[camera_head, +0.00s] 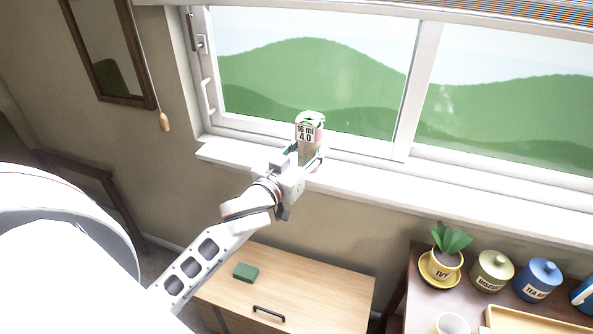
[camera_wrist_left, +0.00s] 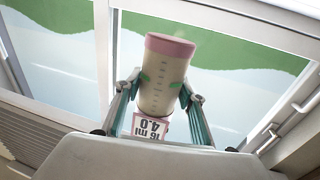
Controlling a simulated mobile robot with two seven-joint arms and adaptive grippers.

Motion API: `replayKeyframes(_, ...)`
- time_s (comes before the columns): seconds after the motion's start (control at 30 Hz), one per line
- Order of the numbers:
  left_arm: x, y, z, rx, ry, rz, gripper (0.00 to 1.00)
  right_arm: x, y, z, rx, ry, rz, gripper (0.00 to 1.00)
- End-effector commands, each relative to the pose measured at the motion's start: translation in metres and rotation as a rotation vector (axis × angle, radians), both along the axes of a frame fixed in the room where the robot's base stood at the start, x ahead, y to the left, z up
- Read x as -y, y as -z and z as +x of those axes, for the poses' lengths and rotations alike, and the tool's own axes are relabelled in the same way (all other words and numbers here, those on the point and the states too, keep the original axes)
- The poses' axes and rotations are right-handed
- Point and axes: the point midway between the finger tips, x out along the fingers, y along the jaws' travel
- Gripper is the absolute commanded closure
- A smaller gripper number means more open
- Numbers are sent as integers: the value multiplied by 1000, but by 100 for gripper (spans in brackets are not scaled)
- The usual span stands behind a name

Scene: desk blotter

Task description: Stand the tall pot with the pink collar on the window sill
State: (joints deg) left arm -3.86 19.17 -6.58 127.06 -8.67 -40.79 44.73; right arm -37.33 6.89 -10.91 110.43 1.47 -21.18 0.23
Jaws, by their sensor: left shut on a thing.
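The tall pot (camera_head: 306,153) is beige, with a label reading "16 ml 4.0" that shows upright in the head view. In the left wrist view, the pot (camera_wrist_left: 160,85) has a pink collar at its far end and green marks. That view looks inverted, with the label upside down. My left gripper (camera_head: 304,157) is shut on the pot, its fingers on either side in the wrist view. The pot is in front of the window at the white window sill (camera_head: 400,186). I cannot tell whether it touches the sill. My right gripper is not in view.
The sill looks bare to the right. Below are a wooden cabinet (camera_head: 310,285) with a green box (camera_head: 246,272), and a dark table with an ivy pot (camera_head: 446,262), a biscuit jar (camera_head: 492,271) and a blue tea jar (camera_head: 538,280). A blind cord (camera_head: 164,122) hangs left.

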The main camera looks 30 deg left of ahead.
Motion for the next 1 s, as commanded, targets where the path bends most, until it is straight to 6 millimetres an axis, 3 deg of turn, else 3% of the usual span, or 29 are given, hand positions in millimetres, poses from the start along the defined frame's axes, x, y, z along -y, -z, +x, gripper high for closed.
replayKeyframes(0.03, -15, -9, 18, 10, -8, 6, 85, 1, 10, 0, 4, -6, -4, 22)
replayKeyframes(0.2, -57, -45, 61, 1, -26, 5, 85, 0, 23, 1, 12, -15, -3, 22)
replayKeyframes(0.4, -90, -82, 86, -8, -30, -2, 85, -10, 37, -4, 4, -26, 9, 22)
replayKeyframes(0.53, -99, -93, 91, -12, -29, -6, 85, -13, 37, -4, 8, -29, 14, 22)
replayKeyframes(0.67, -101, -80, 92, -16, -27, -8, 85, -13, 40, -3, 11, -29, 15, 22)
replayKeyframes(1.0, -100, 5, 92, -21, -27, -8, 85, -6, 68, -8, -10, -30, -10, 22)
